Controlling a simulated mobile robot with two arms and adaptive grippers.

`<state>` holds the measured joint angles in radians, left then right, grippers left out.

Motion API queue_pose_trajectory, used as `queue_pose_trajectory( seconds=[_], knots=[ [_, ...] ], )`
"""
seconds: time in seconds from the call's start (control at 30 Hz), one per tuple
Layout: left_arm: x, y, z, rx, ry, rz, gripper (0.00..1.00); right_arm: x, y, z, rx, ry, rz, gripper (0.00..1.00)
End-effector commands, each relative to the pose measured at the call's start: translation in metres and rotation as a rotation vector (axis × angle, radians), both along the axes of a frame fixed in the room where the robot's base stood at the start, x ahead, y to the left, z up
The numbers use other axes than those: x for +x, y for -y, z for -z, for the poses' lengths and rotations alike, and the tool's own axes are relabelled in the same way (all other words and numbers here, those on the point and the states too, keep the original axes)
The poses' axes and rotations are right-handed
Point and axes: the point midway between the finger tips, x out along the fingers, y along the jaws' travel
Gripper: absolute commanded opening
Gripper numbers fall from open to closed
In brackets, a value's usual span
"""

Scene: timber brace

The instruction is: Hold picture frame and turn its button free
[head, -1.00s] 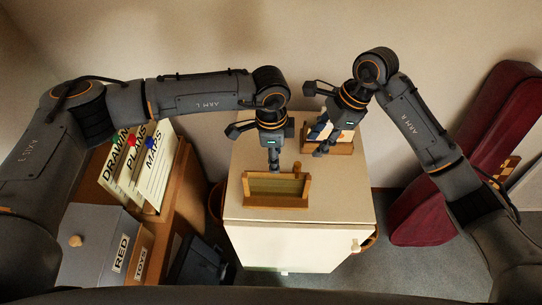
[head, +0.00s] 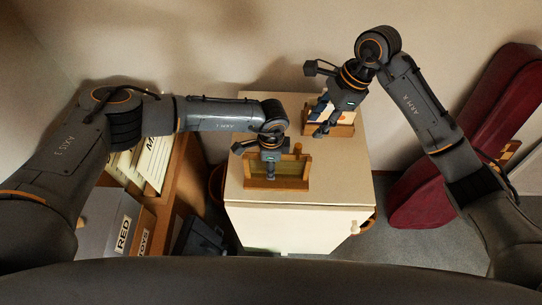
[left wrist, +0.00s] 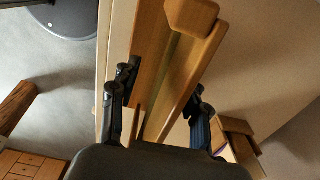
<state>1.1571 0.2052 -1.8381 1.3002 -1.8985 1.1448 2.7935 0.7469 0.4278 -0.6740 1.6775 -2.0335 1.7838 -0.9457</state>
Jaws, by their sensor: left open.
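A wooden frame (head: 300,182) with a greenish inner panel stands on the cabinet top. A small wooden block, perhaps its button (head: 298,149), sticks up at its upper edge. My left gripper (head: 269,176) is over the frame's near side and hides part of it. In the left wrist view the open fingers (left wrist: 157,112) straddle the wooden frame (left wrist: 180,85), one on each side, with a gap visible. The wooden block (left wrist: 191,16) shows at the top there. My right gripper (head: 320,131) hangs at the back, fingers apart, with nothing visibly held.
A second wooden piece (head: 345,130) with a light picture stands behind my right gripper. The cabinet top (head: 345,185) is clear to the right. A box labelled RED (head: 122,235) and folders (head: 155,170) are at left. A red instrument case (head: 425,195) leans at right.

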Motion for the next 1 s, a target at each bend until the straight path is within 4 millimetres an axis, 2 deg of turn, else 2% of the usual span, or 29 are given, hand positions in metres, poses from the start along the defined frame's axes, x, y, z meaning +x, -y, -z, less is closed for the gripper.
queue_pose_trajectory(
  seconds=[0.37, 0.5, 0.6, 0.77, 0.8, 0.87, 1.0],
  knots=[
    [0.0003, 0.0000, 0.0055, -0.001, 0.001, 0.000, 0.46, 0.0000, 0.0000, 0.0000, 0.000, 0.000, 0.000, 0.38],
    [0.0003, -0.0001, 0.0053, -0.001, 0.001, 0.000, 0.18, 0.0000, 0.0000, 0.0000, 0.000, 0.000, 0.000, 0.38],
    [0.0003, -0.0001, 0.0053, -0.001, 0.001, 0.000, 0.00, 0.0000, 0.0000, 0.0000, 0.000, 0.000, 0.000, 0.38],
    [0.0004, -0.0002, 0.0052, -0.001, 0.001, -0.001, 0.00, 0.0000, 0.0000, 0.0000, 0.000, 0.000, 0.000, 0.38],
    [0.0004, -0.0001, 0.0052, -0.001, 0.001, -0.001, 0.00, 0.0000, 0.0000, 0.0000, 0.000, 0.000, 0.001, 0.41],
    [0.0004, -0.0001, 0.0051, -0.001, 0.001, -0.001, 0.00, 0.0000, -0.0003, 0.0000, -0.001, -0.004, 0.009, 0.41],
    [0.0005, -0.0001, 0.0050, -0.001, 0.001, -0.001, 0.00, 0.0006, -0.0034, -0.0002, -0.010, -0.043, 0.098, 0.41]
  ],
)
